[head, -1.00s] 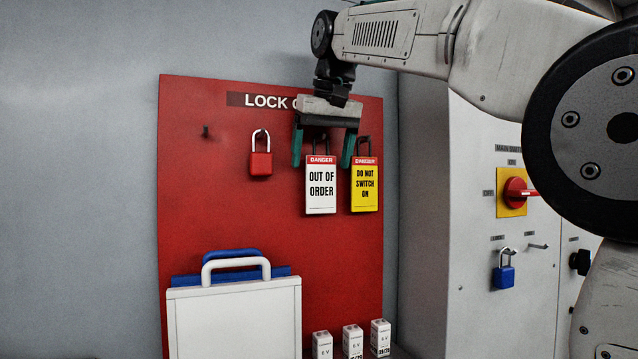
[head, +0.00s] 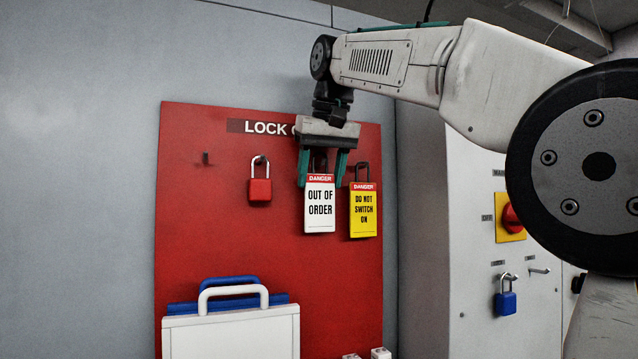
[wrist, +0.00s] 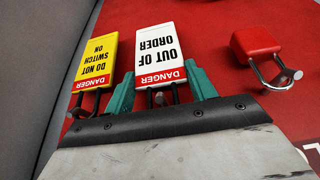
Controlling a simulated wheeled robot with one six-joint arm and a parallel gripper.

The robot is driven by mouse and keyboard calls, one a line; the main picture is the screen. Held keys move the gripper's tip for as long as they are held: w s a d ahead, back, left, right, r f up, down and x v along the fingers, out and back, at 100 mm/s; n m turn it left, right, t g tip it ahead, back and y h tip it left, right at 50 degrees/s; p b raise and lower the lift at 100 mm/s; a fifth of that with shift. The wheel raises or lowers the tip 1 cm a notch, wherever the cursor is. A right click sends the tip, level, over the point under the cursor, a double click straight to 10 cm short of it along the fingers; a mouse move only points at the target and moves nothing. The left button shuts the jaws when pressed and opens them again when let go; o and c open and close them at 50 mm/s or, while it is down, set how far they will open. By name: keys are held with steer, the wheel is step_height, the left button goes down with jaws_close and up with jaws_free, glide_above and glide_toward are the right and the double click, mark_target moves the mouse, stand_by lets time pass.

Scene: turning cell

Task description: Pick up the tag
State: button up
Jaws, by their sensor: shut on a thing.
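The white "OUT OF ORDER" tag (head: 320,205) with a red DANGER band hangs on the red board. My gripper (head: 322,172) is shut on its top part, one teal finger at each side. In the wrist view the tag (wrist: 158,55) shows upside down between the fingers (wrist: 161,92). The yellow "DO NOT SWITCH ON" tag (head: 363,212) hangs just to the right in the head view, apart from the white tag. It also shows in the wrist view (wrist: 96,62). The white tag's hook is mostly hidden behind my gripper.
A red padlock (head: 260,190) hangs left of the tags on the red board (head: 220,250). An empty peg (head: 206,158) is further left. A white case (head: 230,335) stands below. A grey cabinet at right carries a red switch (head: 512,217) and a blue padlock (head: 506,302).

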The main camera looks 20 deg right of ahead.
steer(key=s, duration=1.8)
